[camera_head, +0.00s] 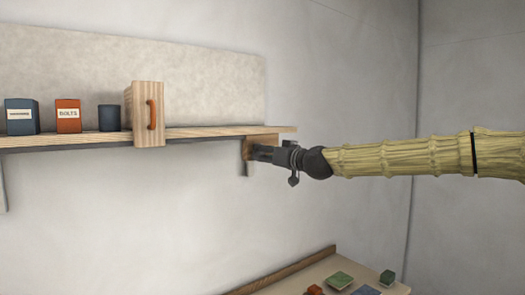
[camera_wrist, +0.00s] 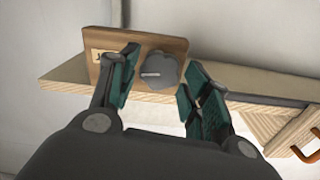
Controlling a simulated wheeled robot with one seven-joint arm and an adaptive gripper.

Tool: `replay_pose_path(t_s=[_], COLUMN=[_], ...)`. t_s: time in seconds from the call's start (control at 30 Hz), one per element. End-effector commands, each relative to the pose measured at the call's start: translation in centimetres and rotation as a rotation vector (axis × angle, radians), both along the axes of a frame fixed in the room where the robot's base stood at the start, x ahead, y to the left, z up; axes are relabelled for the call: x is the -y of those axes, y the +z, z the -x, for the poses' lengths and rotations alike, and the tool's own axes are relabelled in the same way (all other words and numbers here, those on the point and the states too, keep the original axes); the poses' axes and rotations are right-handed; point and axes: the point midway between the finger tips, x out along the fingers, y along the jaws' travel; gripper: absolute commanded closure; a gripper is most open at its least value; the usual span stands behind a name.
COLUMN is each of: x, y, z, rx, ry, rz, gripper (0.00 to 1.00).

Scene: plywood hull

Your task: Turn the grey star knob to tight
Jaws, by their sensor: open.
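The grey star knob (camera_wrist: 165,69) sits on a small wooden board (camera_wrist: 140,42) in the wrist view. A pale line on its face runs roughly sideways, slightly tilted. A cream label (camera_wrist: 100,56) on the board is partly hidden by my left finger; only the start of its lettering shows. My gripper (camera_wrist: 160,78) is open, with one green-padded finger on each side of the knob and a gap visible on both sides. In the head view my gripper (camera_head: 262,153) is at the right end of the shelf, and the knob cannot be made out there.
The wooden shelf (camera_head: 70,137) holds a dark blue box (camera_head: 21,117), an orange bolts box (camera_head: 68,115) and a dark cup (camera_head: 109,118). A wooden block with an orange handle (camera_head: 152,114) projects at its front. Below, a bench (camera_head: 290,287) carries several small items.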

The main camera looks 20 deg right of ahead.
Motion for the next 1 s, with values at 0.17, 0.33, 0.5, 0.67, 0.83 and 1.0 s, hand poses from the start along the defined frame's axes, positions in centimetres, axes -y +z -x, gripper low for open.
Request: replay_pose_path(t_s=[0.17, 0.33, 0.5, 0.67, 0.83, 1.0], x=[-0.4, -0.6, -0.7, -0.7, -0.7, -0.7], y=[0.0, 0.1, 0.0, 0.0, 0.0, -0.1], z=[-1.2, -1.9, -2.0, -2.0, -2.0, -2.0], rx=[-0.001, 0.000, 0.000, 0.000, 0.000, -0.001], ry=[0.000, 0.000, 0.000, 0.000, 0.000, 0.000], rz=[-0.001, -0.001, -0.001, -0.001, -0.001, -0.004], gripper=[0.52, 0.52, 0.52, 0.52, 0.78, 0.80])
